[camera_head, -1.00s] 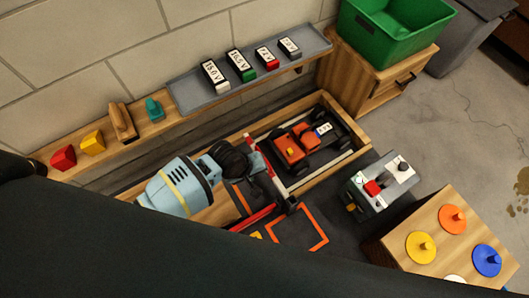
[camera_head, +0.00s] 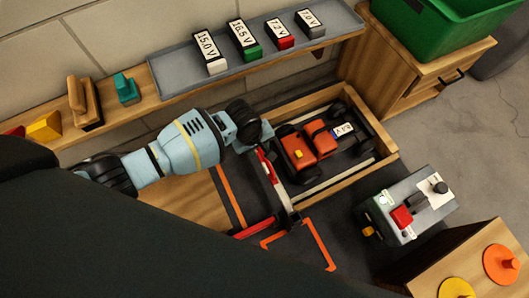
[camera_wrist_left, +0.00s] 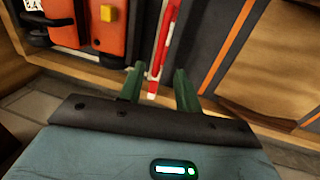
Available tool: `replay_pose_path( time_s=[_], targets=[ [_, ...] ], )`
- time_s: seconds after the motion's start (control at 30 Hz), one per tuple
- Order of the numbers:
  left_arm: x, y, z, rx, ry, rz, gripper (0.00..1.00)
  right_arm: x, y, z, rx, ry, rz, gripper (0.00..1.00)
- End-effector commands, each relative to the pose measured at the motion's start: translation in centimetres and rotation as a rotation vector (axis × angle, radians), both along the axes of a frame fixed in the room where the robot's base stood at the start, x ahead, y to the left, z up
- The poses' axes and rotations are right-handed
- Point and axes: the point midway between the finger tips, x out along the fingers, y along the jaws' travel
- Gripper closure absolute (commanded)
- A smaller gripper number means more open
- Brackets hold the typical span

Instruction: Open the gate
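The gate is a red and white striped bar (camera_head: 268,168) in front of the wooden bay holding an orange car (camera_head: 316,141). A dark post (camera_head: 289,219) stands at the bar's near end. My left gripper (camera_head: 262,134) is at the bar's far end, beside the car. In the left wrist view its two green fingers (camera_wrist_left: 159,78) are spread, with the tip of the striped bar (camera_wrist_left: 158,58) showing between them. I see gaps on both sides of the bar; whether a finger touches it I cannot tell. My right gripper is not in view.
A grey control box with a red button (camera_head: 402,216) stands right of the bay. A shelf (camera_head: 180,85) carries several labelled batteries behind the arm. A wooden stand with coloured knobs (camera_head: 480,262) is at lower right. Orange lines (camera_head: 318,243) mark the dark mat.

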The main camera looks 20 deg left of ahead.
Motion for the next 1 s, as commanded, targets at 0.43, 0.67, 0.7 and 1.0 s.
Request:
replay_pose_path(
  time_s=[0.43, 0.67, 0.7, 1.0],
  targets=[
    [0.7, -0.7, -5.3, 0.001, 0.001, -0.001, 0.66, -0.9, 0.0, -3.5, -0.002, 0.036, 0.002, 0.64],
    [1.0, -1.0, -7.3, -0.001, 0.001, 0.000, 0.66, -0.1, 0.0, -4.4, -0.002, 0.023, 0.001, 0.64],
    [1.0, -1.0, -7.4, -0.001, 0.001, 0.000, 0.66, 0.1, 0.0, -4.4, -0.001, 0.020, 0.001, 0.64],
    [1.1, -1.1, -7.6, 0.000, 0.000, -0.001, 0.66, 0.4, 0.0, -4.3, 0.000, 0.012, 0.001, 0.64]
  ],
)
